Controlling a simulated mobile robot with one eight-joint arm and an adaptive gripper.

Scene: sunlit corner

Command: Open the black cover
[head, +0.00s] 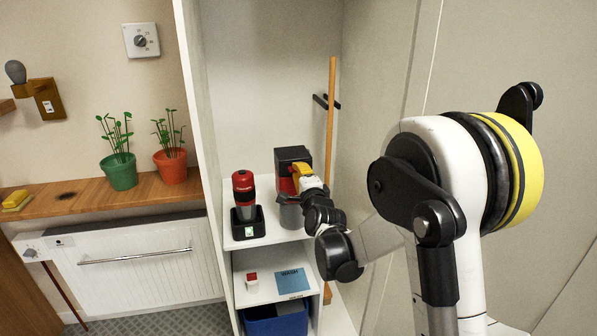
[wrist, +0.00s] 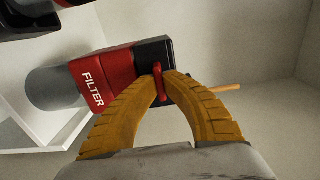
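The black cover (head: 292,154) is the top part of a canister on the cupboard shelf. In the wrist view the black cover (wrist: 153,52) lies sideways at the end of a red body (wrist: 98,82) lettered FILTER, with a grey cylinder (wrist: 50,88) beyond it. A small red tab (wrist: 160,84) stands out from the cover's front. My gripper (head: 299,171) is at the canister's front. In the wrist view, the yellow fingertips of my gripper (wrist: 162,75) are drawn together on both sides of the tab. The cover appears shut; its hinge is hidden.
A red and black device (head: 243,190) stands on a black base left of the canister. A wooden pole (head: 331,120) leans at the right. A lower shelf holds a blue card (head: 292,281) and a red-white block (head: 252,279). Cupboard walls are close on both sides.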

